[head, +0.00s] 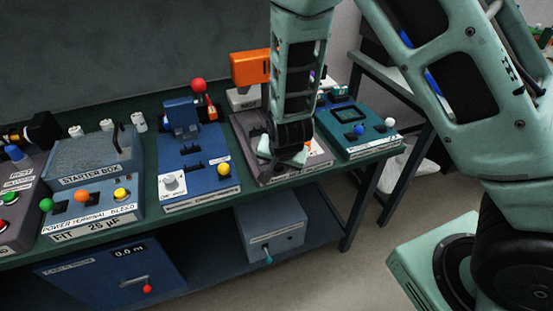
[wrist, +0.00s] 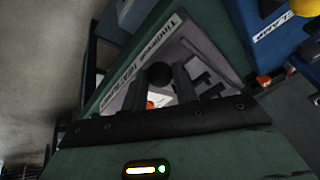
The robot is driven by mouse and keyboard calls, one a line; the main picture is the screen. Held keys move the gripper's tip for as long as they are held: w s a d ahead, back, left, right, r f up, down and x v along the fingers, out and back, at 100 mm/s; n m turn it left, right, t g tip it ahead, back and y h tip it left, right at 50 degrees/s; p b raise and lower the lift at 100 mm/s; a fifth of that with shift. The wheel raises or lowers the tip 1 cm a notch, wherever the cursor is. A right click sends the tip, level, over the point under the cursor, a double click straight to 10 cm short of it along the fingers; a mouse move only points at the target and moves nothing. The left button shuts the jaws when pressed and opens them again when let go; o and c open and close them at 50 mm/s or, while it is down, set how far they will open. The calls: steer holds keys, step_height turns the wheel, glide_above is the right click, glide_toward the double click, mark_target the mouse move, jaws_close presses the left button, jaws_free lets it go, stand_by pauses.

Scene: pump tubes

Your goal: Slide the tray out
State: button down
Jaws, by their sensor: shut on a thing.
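A grey station panel (head: 316,150) stands on the green bench, between the blue panel and the teal panel. It has a white label along its front edge, and the same panel and label (wrist: 150,60) show in the wrist view. My gripper (head: 283,160) is down at the front of this panel. In the wrist view a round black knob (wrist: 158,74) sits at the fingertips of my gripper (wrist: 172,82). The gripper is shut on it, though the exact contact is partly hidden. I cannot make out the tray's edges apart from the panel.
A blue panel (head: 190,158) with a red-knobbed lever stands left, a teal panel (head: 358,132) right. An orange block (head: 250,68) rises behind. A grey box (head: 268,232) and a blue box (head: 105,272) sit on the lower shelf. The floor in front is clear.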

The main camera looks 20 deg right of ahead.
steer(key=shift+s, duration=0.3)
steer(key=c, duration=1.1)
jaws_free()
steer(key=p+v, duration=0.6)
steer(key=v, duration=1.1)
steer(key=shift+r, duration=0.2)
